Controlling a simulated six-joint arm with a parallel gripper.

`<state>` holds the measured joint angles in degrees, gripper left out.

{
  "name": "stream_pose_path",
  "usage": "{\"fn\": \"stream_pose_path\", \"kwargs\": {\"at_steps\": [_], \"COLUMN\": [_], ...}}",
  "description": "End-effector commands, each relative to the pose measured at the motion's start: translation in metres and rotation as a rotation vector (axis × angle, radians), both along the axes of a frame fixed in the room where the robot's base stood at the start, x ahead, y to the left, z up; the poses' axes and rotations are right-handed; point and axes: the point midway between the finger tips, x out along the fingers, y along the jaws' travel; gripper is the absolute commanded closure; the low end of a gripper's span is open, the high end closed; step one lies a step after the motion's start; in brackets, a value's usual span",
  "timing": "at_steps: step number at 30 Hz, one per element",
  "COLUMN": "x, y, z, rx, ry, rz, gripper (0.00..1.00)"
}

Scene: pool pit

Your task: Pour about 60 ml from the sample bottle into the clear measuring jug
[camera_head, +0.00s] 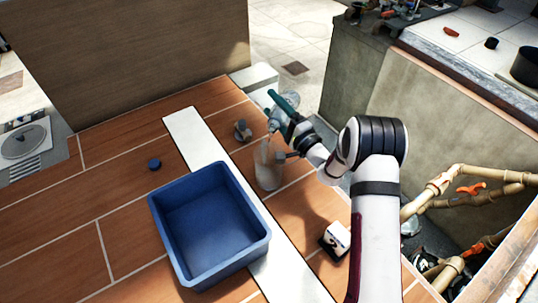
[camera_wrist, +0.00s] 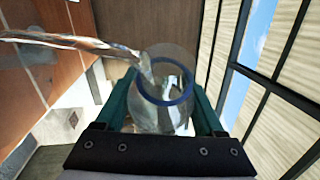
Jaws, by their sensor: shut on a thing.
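The clear sample bottle (camera_wrist: 161,112) with a blue ring at its neck is between the teal fingers of my gripper (camera_wrist: 163,88). My gripper (camera_head: 284,104) is shut on it and holds it tilted in the head view. A stream of clear liquid (camera_wrist: 75,40) leaves its mouth toward the left of the wrist view. The clear measuring jug (camera_head: 268,168) stands upright on the brown tiles, below the bottle. The liquid level inside the jug is too faint to read.
A blue bin (camera_head: 209,222) stands front left of the jug. A dark blue cap (camera_head: 154,164) lies on the tiles. A small grey item (camera_head: 242,130) stands behind the jug, and a white-and-black block (camera_head: 336,240) in front. The pit with pipes (camera_head: 440,190) is at the right.

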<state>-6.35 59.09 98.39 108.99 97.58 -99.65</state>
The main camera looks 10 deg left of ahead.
Motion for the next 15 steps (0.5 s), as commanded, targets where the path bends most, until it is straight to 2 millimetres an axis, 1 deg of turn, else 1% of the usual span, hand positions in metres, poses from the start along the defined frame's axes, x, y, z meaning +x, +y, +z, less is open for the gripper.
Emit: {"fn": "stream_pose_path", "kwargs": {"at_steps": [15], "x": [0.0058], "y": [-0.0009], "z": [-0.0007], "rx": [-0.004], "ry": [-0.026], "rz": [0.000], "gripper": [0.94]}}
